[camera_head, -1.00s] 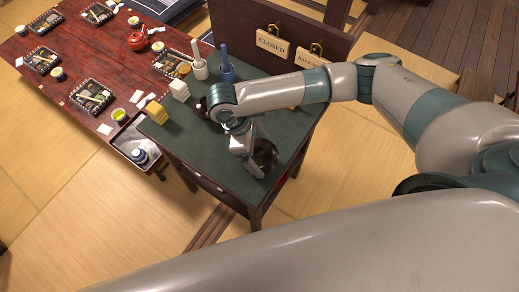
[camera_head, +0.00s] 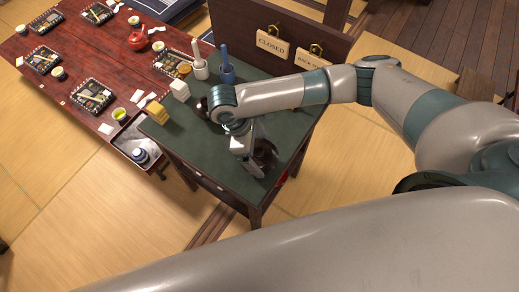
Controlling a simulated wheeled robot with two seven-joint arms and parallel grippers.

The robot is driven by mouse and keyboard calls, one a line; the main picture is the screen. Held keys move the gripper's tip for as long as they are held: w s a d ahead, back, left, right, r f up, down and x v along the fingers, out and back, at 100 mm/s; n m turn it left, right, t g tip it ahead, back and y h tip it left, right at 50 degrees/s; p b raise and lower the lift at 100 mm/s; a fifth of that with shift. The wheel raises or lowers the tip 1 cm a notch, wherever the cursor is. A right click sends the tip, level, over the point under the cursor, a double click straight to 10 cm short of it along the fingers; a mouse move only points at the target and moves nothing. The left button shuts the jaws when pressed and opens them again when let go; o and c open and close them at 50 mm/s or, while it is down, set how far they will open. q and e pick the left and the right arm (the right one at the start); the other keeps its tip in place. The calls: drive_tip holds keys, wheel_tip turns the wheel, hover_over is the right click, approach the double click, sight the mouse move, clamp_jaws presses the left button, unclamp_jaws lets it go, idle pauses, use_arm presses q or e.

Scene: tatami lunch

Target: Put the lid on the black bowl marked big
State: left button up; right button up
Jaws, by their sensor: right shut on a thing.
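My right gripper (camera_head: 256,168) is low over the near right part of the green-topped table (camera_head: 205,150), pointing down. It is shut on a dark brown round thing (camera_head: 267,152), which looks like the lid; the fingers hide part of it. I cannot tell whether a bowl is under it or whether it touches the table. Another dark round thing (camera_head: 202,104) shows behind my right wrist and is mostly hidden. No "big" mark is readable. My left gripper is not in view.
Yellow blocks (camera_head: 156,111) and white blocks (camera_head: 179,89) stand on the table's left side. A white holder (camera_head: 200,70) and a blue holder (camera_head: 227,75) stand at the back. A board with a "CLOSED" sign (camera_head: 272,42) rises behind. The table's front left top is clear.

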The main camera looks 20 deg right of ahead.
drive_tip(key=shift+f+p, duration=0.15)
drive_tip(key=shift+p, duration=0.3)
idle(0.7)
idle(0.4)
drive_tip(key=o, duration=0.8)
drive_tip(key=shift+o, duration=0.2)
drive_tip(key=shift+r+p, duration=2.15)
drive_tip(key=shift+p, duration=0.55)
drive_tip(key=shift+r+p, duration=0.85)
drive_tip(key=shift+r, duration=0.05)
clamp_jaws()
